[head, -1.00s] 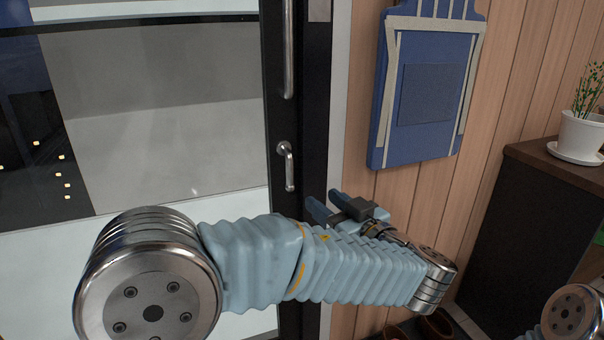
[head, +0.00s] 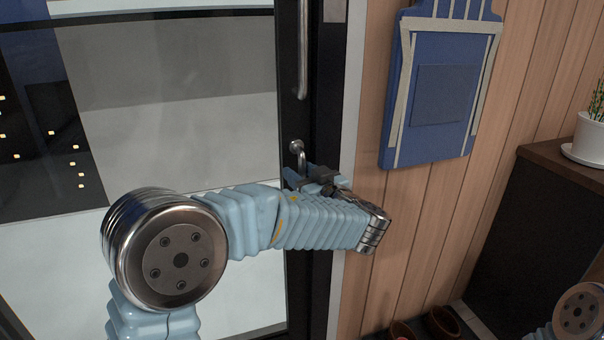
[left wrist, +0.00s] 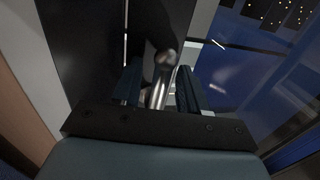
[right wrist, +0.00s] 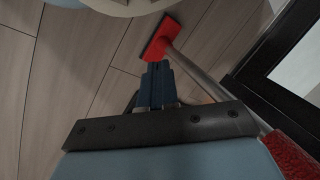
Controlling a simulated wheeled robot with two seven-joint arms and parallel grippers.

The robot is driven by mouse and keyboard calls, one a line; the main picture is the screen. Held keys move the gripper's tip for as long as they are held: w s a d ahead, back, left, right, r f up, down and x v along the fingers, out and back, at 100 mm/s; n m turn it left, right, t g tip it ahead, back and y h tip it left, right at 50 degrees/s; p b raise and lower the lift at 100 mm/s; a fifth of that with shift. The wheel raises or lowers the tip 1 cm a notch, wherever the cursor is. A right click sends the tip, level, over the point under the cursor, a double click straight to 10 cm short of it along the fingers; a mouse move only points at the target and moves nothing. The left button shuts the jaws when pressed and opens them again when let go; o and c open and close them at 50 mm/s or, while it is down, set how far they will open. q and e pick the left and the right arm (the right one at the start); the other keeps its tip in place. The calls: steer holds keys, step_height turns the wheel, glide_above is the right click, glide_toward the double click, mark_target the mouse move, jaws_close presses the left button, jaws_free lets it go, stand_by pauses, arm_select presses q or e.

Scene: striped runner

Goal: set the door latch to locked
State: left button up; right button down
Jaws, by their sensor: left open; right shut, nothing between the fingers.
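The door latch (head: 297,148) is a small silver lever on the dark door frame, below the long vertical handle. Its round pivot shows in the head view, and its arm hangs down; the lower end is hidden by my gripper. My left gripper (head: 305,178) is at the lever's lower part. In the left wrist view, the lever (left wrist: 160,80) lies between the two open blue fingers (left wrist: 160,88); I cannot tell whether they touch it. My right gripper (right wrist: 157,85) is shut and empty, low over the floor, and out of the head view.
A long vertical door handle (head: 303,50) is above the latch. A blue apron-like hanging (head: 440,95) is on the wood wall. A dark cabinet (head: 530,220) with a potted plant (head: 592,140) stands right. A red-headed pole (right wrist: 160,40) lies near my right gripper.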

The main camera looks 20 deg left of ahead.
arm_select(q)
steer(key=shift+c, duration=0.2)
jaws_close()
